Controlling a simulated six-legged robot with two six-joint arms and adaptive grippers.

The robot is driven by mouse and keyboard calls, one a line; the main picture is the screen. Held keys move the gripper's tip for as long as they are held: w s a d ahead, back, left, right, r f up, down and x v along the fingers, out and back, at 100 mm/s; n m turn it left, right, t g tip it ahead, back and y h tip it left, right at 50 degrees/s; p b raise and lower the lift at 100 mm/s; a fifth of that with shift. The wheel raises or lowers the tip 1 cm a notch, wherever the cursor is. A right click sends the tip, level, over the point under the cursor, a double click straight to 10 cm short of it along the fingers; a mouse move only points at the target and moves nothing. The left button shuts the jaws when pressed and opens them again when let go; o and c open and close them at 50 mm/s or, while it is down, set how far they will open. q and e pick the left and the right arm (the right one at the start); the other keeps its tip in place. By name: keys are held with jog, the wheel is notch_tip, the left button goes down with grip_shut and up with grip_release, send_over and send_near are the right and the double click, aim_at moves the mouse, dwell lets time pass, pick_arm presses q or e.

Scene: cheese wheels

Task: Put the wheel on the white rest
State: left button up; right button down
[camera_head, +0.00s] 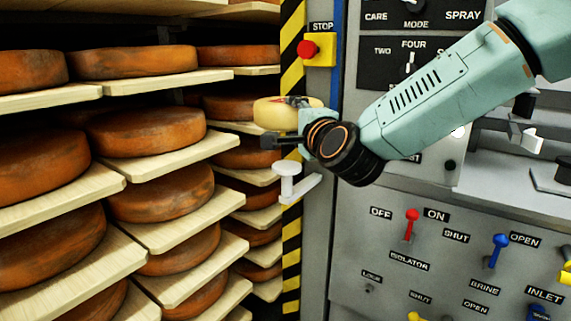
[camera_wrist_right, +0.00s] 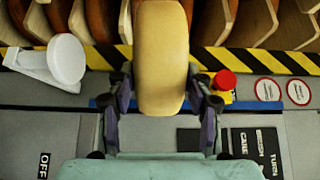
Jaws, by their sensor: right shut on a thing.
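The wheel (camera_head: 274,115) is a small pale yellow cheese in the head view, in front of the striped post. My right gripper (camera_head: 300,112) is shut on it and holds it in the air. In the wrist view the wheel (camera_wrist_right: 161,55) sits between the two fingers of my right gripper (camera_wrist_right: 160,92). The white rest (camera_head: 288,170) is a round disc on a short stem and bracket, just below the wheel in the head view and apart from it. In the wrist view the rest (camera_wrist_right: 67,58) lies left of the wheel. My left gripper is not in view.
Shelves of large brown cheeses (camera_head: 148,132) on pale boards fill the left. A yellow-black striped post (camera_head: 292,250) stands behind the rest. A red stop button (camera_head: 308,49) is close above the gripper. A grey panel (camera_head: 350,240) with several coloured levers stands at right.

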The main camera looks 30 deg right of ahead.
aim_at(293, 165)
jog(key=shift+d+r, duration=0.1)
jog(key=shift+r, duration=0.15)
jog(key=shift+s+a+f, duration=0.1)
jog(key=shift+a+f, duration=0.15)
jog(key=shift+f, duration=0.05)
notch_tip(293, 165, down, 9)
jog(key=b, duration=0.4)
jog(key=shift+a+f, duration=0.2)
jog(key=c, duration=0.6)
grip_release()
jog(key=shift+f, duration=0.15)
jog(key=shift+o, duration=0.2)
